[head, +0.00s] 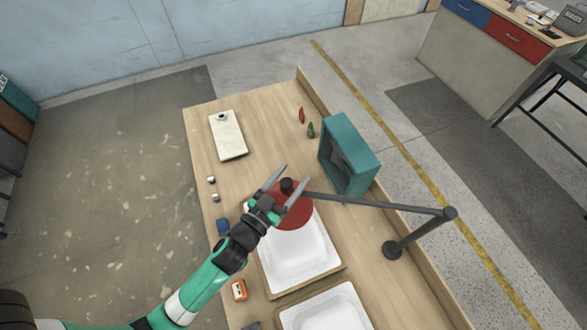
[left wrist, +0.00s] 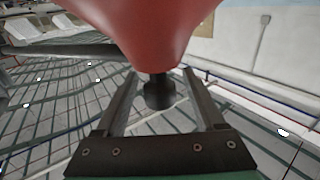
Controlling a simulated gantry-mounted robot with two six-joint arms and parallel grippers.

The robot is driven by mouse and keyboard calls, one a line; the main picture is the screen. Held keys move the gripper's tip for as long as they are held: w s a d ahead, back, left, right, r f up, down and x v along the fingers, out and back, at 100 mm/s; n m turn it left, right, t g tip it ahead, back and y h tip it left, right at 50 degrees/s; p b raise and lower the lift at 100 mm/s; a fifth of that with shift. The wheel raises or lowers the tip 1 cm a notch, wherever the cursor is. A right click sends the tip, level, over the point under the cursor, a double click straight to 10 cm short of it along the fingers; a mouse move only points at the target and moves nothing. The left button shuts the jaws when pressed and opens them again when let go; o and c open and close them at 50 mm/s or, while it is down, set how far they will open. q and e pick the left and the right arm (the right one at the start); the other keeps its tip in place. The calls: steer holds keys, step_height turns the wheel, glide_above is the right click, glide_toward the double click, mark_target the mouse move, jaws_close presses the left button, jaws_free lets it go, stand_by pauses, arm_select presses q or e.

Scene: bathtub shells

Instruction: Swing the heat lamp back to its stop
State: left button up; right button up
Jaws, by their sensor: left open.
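The heat lamp has a round red shade (head: 292,212) with a black knob (head: 287,185) on it. A dark arm (head: 375,202) joins the shade to a post (head: 424,232) at the right of the bench. The shade hangs over the upper end of a white tub shell (head: 297,258). My left gripper (head: 296,172) is open, with its fingers on either side of the knob. In the left wrist view the red shade (left wrist: 150,25) fills the top, and the knob (left wrist: 159,93) sits between the open fingers, with gaps on both sides. My right gripper is out of view.
A teal box-shaped unit (head: 343,140) stands up the bench, close above the lamp arm. A second white shell (head: 325,308) lies below the first. A pale board (head: 228,138), a blue item (head: 223,227) and an orange item (head: 239,289) lie along the left side.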

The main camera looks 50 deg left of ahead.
arm_select(q)
steer(key=shift+w+a, duration=0.15)
steer(key=shift+w, duration=0.5)
jaws_close()
stand_by(0.9)
